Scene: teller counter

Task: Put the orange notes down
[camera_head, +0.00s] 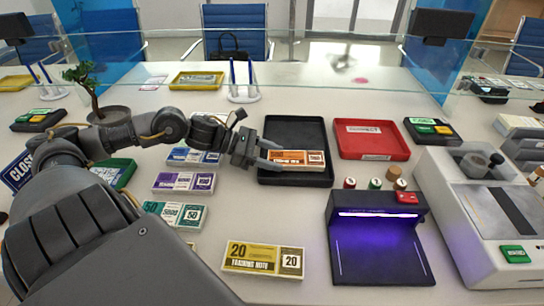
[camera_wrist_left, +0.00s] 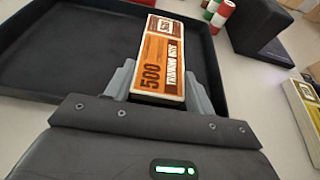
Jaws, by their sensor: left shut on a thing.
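The orange notes (camera_head: 296,157) are a banded bundle marked 500. My left gripper (camera_head: 276,156) is shut on one end of the bundle. The bundle is over the black tray (camera_head: 295,128), at its front part. In the left wrist view the notes (camera_wrist_left: 160,60) stick out forward from between the fingers of the gripper (camera_wrist_left: 158,88), with the black tray (camera_wrist_left: 60,50) under and around them. I cannot tell whether the bundle touches the tray floor. The rest of the black tray looks empty. My right gripper is not in view.
A red tray (camera_head: 372,139) stands right of the black one. Purple (camera_head: 184,182), teal (camera_head: 176,213) and yellow (camera_head: 263,259) note bundles lie left and in front. A lit purple lamp unit (camera_head: 376,237), stamps (camera_head: 375,184) and a counting machine (camera_head: 485,215) stand at the right. A potted plant (camera_head: 90,90) is at the left.

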